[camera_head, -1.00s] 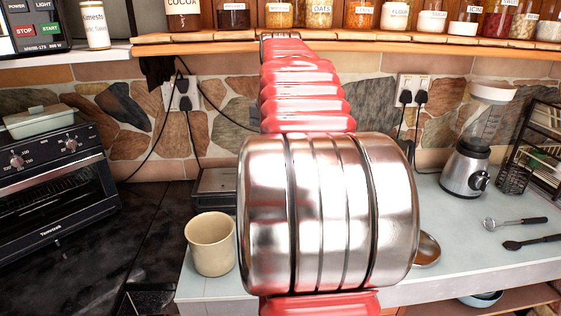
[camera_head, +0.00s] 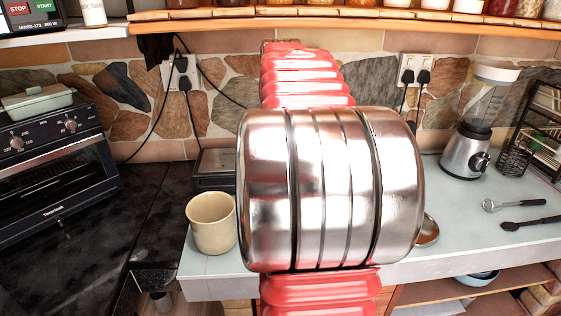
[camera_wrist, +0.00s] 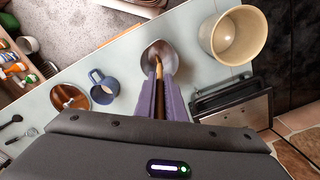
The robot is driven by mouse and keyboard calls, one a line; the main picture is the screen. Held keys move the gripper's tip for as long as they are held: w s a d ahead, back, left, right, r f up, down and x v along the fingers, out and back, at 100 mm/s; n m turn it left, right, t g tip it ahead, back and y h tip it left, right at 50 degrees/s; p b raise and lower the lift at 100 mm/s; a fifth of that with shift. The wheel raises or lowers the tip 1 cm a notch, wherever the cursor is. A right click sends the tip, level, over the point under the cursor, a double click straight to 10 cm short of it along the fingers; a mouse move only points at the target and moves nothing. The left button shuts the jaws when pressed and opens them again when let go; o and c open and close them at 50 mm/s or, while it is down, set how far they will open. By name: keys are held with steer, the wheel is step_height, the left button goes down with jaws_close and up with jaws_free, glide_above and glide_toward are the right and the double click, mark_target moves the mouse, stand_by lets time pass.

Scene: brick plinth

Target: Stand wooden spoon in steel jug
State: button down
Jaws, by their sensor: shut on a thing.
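My gripper (camera_wrist: 160,102) shows in the wrist view as two purple-grey fingers, shut on the wooden spoon (camera_wrist: 159,74). A thin brown length of the spoon shows between and beyond the fingertips. The steel jug (camera_wrist: 149,51) appears as a grey, pointed oval opening just past the fingertips. The spoon's far end overlaps this opening; I cannot tell whether it is inside or above it. The fingers hide the rest of the spoon. In the head view my arm hides gripper, spoon and jug.
A beige mug (camera_head: 212,224) stands at the left counter edge, near a black and silver appliance (camera_head: 214,168). A shiny round dish (camera_wrist: 70,97) and a blue mug (camera_wrist: 103,87) are across from it. A blender (camera_head: 470,150) and dark utensils (camera_head: 530,224) are at right.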

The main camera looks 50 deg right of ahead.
steer(key=shift+f, duration=1.1)
steer(key=c, duration=1.8)
jaws_free()
steer(key=shift+o, duration=0.2)
steer(key=shift+r, duration=0.1)
step_height(320, 180, up, 14)
steer(key=shift+f, duration=0.2)
